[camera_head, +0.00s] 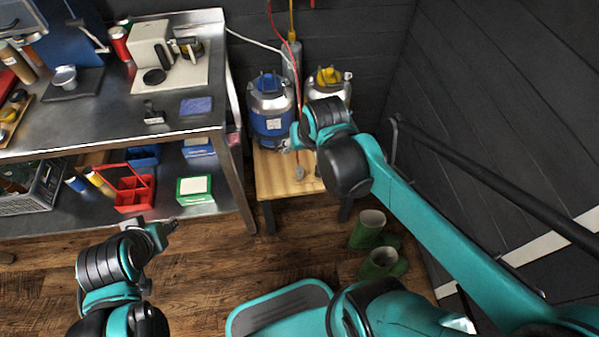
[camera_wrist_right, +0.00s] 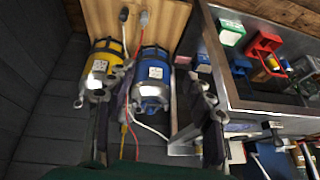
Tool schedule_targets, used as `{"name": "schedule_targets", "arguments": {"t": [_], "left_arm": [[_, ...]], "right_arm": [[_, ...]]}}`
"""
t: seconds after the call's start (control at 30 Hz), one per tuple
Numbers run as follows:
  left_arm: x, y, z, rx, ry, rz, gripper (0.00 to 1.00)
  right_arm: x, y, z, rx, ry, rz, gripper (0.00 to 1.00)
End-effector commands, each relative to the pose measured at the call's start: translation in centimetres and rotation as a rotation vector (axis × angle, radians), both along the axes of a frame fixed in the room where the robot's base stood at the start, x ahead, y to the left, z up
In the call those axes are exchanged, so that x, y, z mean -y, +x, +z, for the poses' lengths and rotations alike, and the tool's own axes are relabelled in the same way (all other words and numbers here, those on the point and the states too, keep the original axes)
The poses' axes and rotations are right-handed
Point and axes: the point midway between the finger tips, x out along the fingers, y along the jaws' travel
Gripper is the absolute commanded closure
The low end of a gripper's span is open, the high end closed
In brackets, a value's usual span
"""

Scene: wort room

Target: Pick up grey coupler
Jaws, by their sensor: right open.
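A small grey coupler (camera_head: 299,172) lies on the wooden table (camera_head: 276,180) in front of the kegs, at the end of a red hose.
A blue-banded keg (camera_head: 272,110) and a yellow-topped keg (camera_head: 328,84) stand at the back of the table. Red and yellow hoses hang around them. A steel workbench (camera_head: 120,145) is on the left. Green boots (camera_head: 367,228) stand on the floor at right.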

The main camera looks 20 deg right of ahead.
Motion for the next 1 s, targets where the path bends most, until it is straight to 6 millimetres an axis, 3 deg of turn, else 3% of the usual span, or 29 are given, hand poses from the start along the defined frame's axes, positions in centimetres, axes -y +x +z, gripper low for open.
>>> {"name": "schedule_targets", "arguments": {"t": [0.03, 0.27, 0.47, 0.6, 0.8, 1.0], "left_arm": [[0.0, 0.0, 0.3, 0.000, 0.000, 0.000, 0.60], [0.0, 0.0, 0.9, 0.000, 0.000, 0.000, 0.60], [0.0, 0.0, 1.5, 0.000, 0.000, 0.000, 0.60], [0.0, 0.0, 1.9, 0.000, 0.000, 0.000, 0.60], [0.0, 0.0, 2.5, 0.000, 0.000, 0.000, 0.60], [0.0, 0.0, 2.9, 0.000, 0.000, 0.000, 0.60]], "right_arm": [[0.4, 1.9, -0.2, -0.023, 0.015, -0.034, 0.47], [1.9, 9.1, -3.9, -0.128, 0.080, -0.200, 0.47], [3.4, 14.5, -9.8, -0.218, 0.127, -0.348, 0.47], [4.5, 17.3, -15.3, -0.280, 0.153, -0.455, 0.47], [6.0, 19.4, -24.6, -0.365, 0.183, -0.608, 0.47], [6.9, 19.3, -32.2, -0.425, 0.198, -0.724, 0.47]]}}
